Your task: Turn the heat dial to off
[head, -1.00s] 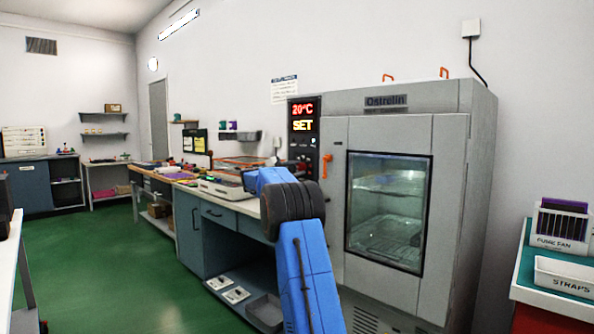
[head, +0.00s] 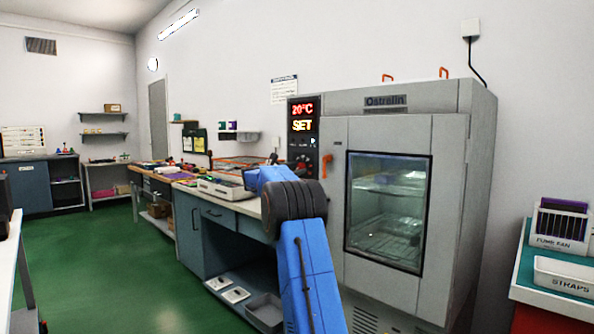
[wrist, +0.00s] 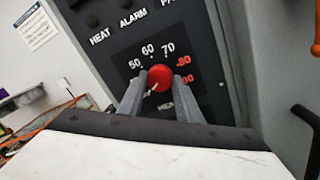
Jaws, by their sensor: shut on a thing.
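The heat dial (wrist: 160,78) is a round red knob on the oven's dark control panel (wrist: 195,42) in the wrist view. White numbers 50, 60 and 70 run over its top, with red numbers to its right. A pale mark on the knob points to the lower left, toward a label that is partly hidden. My gripper (wrist: 158,84) is shut on the dial, one grey finger on each side. In the head view my blue arm reaches toward the panel and its gripper is hard to make out.
The grey oven (head: 390,130) has a glass door and a display reading 20°C and SET (head: 302,117). An orange handle (head: 325,166) sits right of the panel. A workbench (head: 215,205) stands to the left. Green floor is clear at left.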

